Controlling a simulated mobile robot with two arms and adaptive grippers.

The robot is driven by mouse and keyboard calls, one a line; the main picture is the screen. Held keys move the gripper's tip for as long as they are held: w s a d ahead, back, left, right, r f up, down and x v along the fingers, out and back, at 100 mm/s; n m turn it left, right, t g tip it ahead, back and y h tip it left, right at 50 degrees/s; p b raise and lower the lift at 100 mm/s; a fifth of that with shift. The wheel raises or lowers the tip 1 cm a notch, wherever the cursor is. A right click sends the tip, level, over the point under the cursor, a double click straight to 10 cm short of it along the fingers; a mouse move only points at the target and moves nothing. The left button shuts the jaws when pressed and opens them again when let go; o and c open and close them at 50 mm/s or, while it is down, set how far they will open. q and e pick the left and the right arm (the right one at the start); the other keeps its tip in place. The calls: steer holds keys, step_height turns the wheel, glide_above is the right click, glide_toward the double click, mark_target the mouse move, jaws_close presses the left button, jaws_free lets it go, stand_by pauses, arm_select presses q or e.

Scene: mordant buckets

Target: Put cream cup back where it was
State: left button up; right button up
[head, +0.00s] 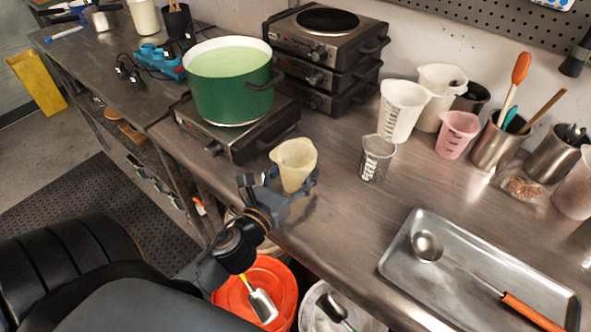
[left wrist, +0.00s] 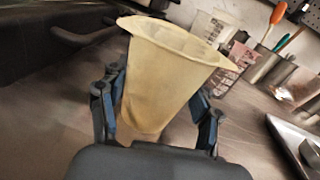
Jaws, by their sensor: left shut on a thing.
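The cream cup (head: 295,163) is a pale yellowish beaker, upright or slightly tilted, near the front edge of the steel bench in the head view. My left gripper (head: 288,180) is shut on it, with a finger on either side. In the left wrist view the cup (left wrist: 166,75) fills the middle, its wide rim upward, between the two blue fingers of the gripper (left wrist: 160,110). I cannot tell whether its base touches the bench. My right gripper is not in view.
A green pot (head: 232,90) stands on a hot plate (head: 235,135) left of the cup. A clear beaker (head: 376,158), white jug (head: 402,110) and pink jug (head: 457,134) stand behind right. A metal tray (head: 405,238) holds a ladle. Bare bench lies between cup and tray.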

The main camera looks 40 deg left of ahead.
arm_select(q)
steer(key=o, duration=1.4)
steer(key=shift+c, duration=0.2)
steer(key=shift+r, duration=0.1)
steer(key=s+b, duration=0.1)
steer(key=s, duration=0.2)
steer(key=s+b, duration=0.1)
steer(key=s, duration=0.3)
steer(key=s+b, duration=0.1)
steer(key=s, duration=0.2)
steer(key=shift+s+d, duration=0.25)
steer(key=shift+d, duration=0.1)
steer(key=shift+s+d, duration=0.15)
steer(key=shift+s, duration=0.65)
